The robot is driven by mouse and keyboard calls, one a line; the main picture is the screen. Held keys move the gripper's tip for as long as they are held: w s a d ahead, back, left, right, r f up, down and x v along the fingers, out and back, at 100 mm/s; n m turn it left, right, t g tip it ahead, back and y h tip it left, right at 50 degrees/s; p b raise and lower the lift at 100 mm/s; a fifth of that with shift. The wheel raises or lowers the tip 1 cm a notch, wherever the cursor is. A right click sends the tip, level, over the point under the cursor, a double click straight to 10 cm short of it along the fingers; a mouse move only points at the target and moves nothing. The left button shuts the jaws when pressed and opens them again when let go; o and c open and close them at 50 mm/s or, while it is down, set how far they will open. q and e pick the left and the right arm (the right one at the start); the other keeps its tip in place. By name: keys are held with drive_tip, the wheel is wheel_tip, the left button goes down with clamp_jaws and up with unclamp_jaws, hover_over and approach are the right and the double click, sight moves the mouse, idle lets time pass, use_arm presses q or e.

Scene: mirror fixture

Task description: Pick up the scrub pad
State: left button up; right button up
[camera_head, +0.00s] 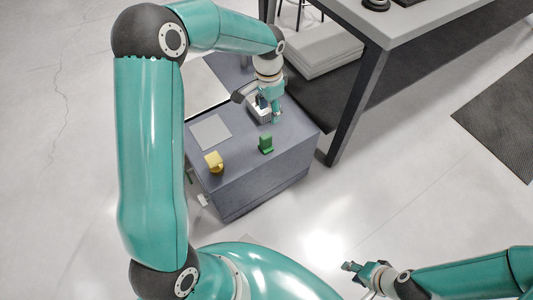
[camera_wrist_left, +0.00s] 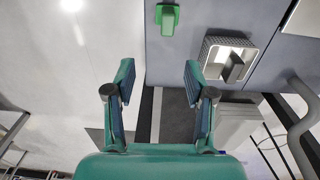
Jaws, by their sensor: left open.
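A small green block with an upright part (camera_head: 265,144), which looks like the scrub pad, stands near the front right of the grey cabinet top (camera_head: 240,148). My left gripper (camera_head: 271,108) is over the right side of the cabinet, behind the green block in the head view. In the left wrist view it (camera_wrist_left: 158,76) is open, with nothing between its fingers. My right gripper (camera_head: 352,267) is low at the right, away from the cabinet; its jaw opening is too small to tell.
A grey box with a pale inside and dark lever (camera_wrist_left: 230,57) sits beside my left gripper. A yellow object (camera_head: 213,161) and flat grey square (camera_head: 211,132) are on the cabinet's left side. A table (camera_head: 395,25) stands at the right; its leg is near the cabinet.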

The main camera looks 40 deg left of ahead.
sight(266, 136)
use_arm(q)
drive_tip(key=f+b, duration=0.1)
drive_tip(key=f, duration=0.2)
drive_tip(key=f+b, duration=0.1)
drive_tip(key=f, duration=0.3)
drive_tip(key=a+f+b, duration=0.1)
drive_tip(key=f, duration=0.3)
drive_tip(key=shift+s+a+f+b, duration=0.1)
drive_tip(key=shift+f+b, duration=0.85)
drive_tip(key=shift+f, duration=1.7)
drive_tip(key=shift+c, duration=0.3)
clamp_jaws()
